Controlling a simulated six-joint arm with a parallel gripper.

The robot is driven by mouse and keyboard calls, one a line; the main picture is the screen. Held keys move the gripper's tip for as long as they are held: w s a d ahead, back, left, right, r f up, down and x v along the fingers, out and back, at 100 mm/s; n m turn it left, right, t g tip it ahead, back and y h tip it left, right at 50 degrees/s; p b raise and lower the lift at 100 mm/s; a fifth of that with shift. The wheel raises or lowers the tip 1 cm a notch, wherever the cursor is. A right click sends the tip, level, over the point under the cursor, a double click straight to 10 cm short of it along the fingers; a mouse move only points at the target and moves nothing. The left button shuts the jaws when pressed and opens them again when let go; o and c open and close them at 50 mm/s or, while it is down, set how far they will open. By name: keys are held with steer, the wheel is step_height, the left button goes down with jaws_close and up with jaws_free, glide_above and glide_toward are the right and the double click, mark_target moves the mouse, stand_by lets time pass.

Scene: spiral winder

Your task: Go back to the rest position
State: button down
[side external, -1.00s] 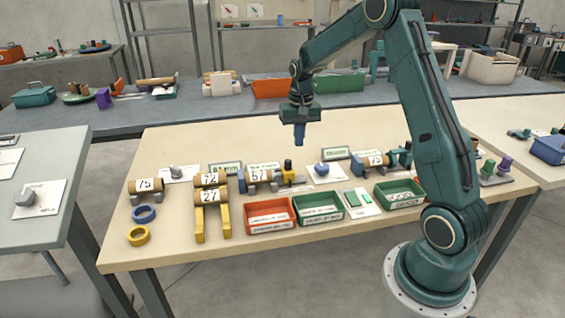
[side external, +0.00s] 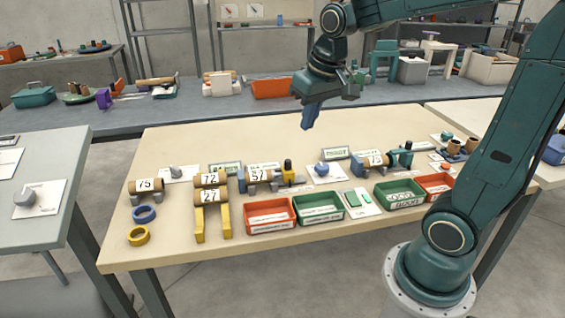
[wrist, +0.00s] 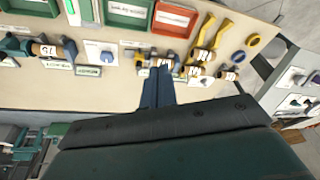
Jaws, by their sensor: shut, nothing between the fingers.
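My gripper (side external: 309,117) is in the side external view, above the back part of the cream table (side external: 200,140). Its blue fingers are shut with nothing between them and point down, slightly tilted. It is clear of everything on the table. In the wrist view the shut fingers (wrist: 157,88) show in the middle, with the table and its parts beyond them.
Cardboard tubes numbered 75 (side external: 146,186), 72 (side external: 210,179), 27 (side external: 210,197), 57 (side external: 259,176) and 73 (side external: 376,160) sit on holders. Red (side external: 270,227) and green (side external: 318,219) trays line the front edge. Blue (side external: 144,214) and yellow (side external: 138,236) rings lie at left.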

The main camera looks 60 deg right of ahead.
steer(key=s+a+n+t, duration=0.2)
steer(key=s+a, duration=0.5)
steer(key=s, duration=0.6)
steer(key=shift+s+r+n+y, duration=0.2)
steer(key=shift+n+y, duration=0.2)
steer(key=shift+n, duration=0.5)
